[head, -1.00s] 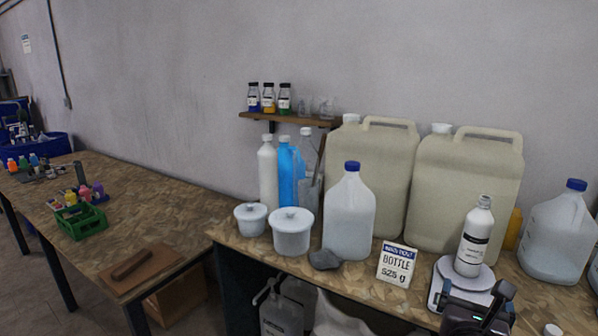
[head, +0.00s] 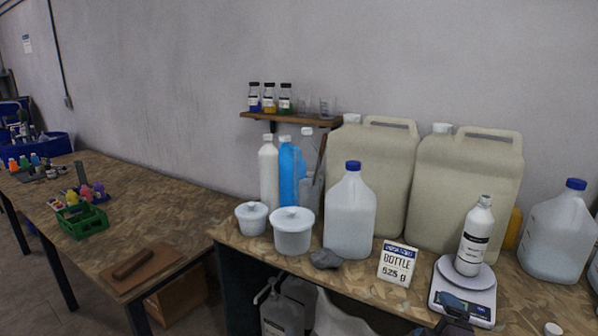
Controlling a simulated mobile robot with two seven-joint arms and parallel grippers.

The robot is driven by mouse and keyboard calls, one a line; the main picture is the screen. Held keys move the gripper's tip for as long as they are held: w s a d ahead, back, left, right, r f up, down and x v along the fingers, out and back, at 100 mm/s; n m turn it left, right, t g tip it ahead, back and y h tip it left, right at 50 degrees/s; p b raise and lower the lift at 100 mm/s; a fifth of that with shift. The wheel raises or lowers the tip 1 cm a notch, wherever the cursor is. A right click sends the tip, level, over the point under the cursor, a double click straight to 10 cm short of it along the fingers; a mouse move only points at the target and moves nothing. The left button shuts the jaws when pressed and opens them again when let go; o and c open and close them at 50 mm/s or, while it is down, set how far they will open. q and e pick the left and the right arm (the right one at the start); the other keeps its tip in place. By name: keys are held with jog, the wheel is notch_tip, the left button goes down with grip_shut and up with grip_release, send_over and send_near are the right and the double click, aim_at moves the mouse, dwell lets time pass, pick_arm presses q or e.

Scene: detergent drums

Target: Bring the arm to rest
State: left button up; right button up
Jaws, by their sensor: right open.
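My right gripper (head: 455,317) shows only in part at the bottom edge of the head view, dark and open. It is in front of the white scale (head: 465,290) and overlaps its front edge in the picture. No object shows between its fingers. A white bottle (head: 475,240) with a dark label stands upright on the scale, apart from the gripper. A sign (head: 398,263) reading "BOTTLE 525 g" stands on the bench left of the scale. The rest of my right arm is out of the picture. My left gripper is not in view.
Two large beige drums (head: 371,180) stand behind the scale. Jugs with blue caps (head: 349,210) stand left and right of it. White tubs (head: 292,232) and a grey stone (head: 325,259) are further left. A small white cap (head: 553,329) lies near the front right.

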jog(key=s+d+f+m+g+y, duration=0.1)
jog(key=s+f+m+g, duration=0.4)
jog(key=s+f+m, duration=0.6)
jog(key=s+f+y, duration=0.1)
jog(key=s+f, duration=0.8)
jog(key=f, duration=0.2)
jog(key=shift+d+m, duration=0.2)
jog(key=shift+m, duration=0.1)
